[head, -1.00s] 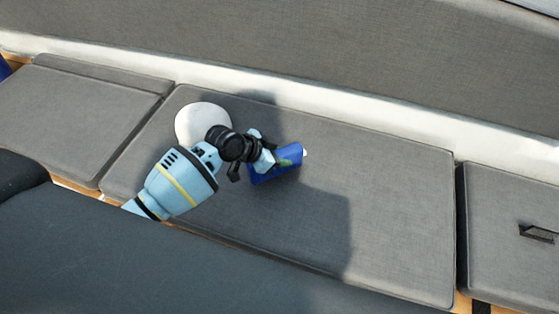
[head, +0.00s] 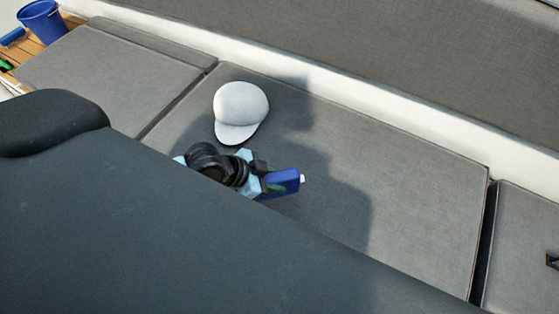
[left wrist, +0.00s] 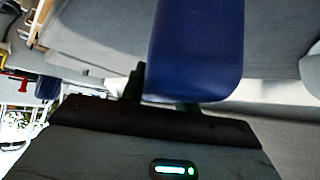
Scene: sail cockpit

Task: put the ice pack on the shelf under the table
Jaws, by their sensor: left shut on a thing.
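The ice pack (head: 284,181) is a blue flat block with a small white cap at its right end, in the head view. My left gripper (head: 266,183) is shut on it and holds it over the near part of the grey seat cushion. In the left wrist view the blue ice pack (left wrist: 196,50) fills the upper middle, and the dark gripper fingers are mostly hidden behind it. A dark surface in front hides most of my left arm. My right gripper is not in view.
A white cap (head: 241,108) lies on the middle seat cushion (head: 400,180), just beyond my left gripper. More cushions lie left and right. A blue bucket (head: 43,22) stands on the wooden floor at far left. The cushion right of the ice pack is bare.

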